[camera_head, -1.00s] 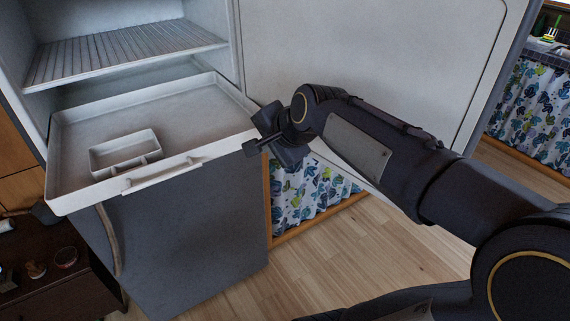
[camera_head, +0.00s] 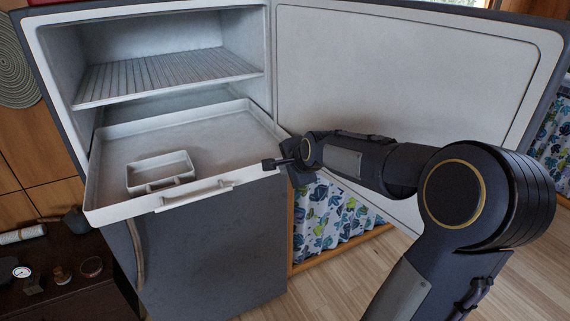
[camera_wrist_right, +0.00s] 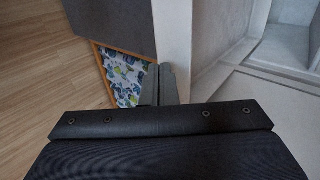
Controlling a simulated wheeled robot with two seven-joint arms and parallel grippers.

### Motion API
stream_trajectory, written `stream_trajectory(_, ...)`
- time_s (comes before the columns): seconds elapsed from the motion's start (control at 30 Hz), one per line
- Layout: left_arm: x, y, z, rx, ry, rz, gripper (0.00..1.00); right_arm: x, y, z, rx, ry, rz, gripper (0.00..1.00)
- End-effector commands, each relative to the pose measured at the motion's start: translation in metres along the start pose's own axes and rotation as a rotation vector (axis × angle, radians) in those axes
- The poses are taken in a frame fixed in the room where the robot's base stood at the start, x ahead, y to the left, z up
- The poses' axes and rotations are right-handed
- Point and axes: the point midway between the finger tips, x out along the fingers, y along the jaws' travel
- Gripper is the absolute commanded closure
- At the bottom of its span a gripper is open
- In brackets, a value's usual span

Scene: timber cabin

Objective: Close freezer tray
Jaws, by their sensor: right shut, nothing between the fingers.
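The white freezer tray (camera_head: 222,142) sticks out from the open freezer compartment, below the wire shelf. It has a pale handle (camera_head: 195,194) on its front wall. A small white bin (camera_head: 158,172) stands inside it. My right gripper (camera_head: 272,164) is shut and empty at the tray's front right corner. In the right wrist view its fingers (camera_wrist_right: 167,84) are at the white front edge of the tray (camera_wrist_right: 173,35); whether they touch it I cannot tell. My left gripper is out of view.
The freezer door (camera_head: 400,85) stands wide open on the right, behind my right arm. The grey lower fridge door (camera_head: 215,245) is shut. A dark low cabinet (camera_head: 75,300) with small items stands at left. Wooden floor (camera_head: 325,285) is clear in front.

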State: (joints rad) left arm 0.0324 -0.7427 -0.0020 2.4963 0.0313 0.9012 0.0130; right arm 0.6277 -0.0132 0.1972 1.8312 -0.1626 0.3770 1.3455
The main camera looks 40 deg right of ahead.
Motion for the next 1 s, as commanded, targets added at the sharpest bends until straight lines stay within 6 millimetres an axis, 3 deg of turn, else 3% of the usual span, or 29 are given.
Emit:
stream_trajectory(0.63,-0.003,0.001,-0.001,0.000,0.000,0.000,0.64,0.010,-0.010,0.001,0.001,-0.002,0.000,1.00)
stream_trajectory(1.0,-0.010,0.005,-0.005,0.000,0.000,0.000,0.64,0.058,-0.055,0.003,-0.001,-0.004,-0.002,1.00)
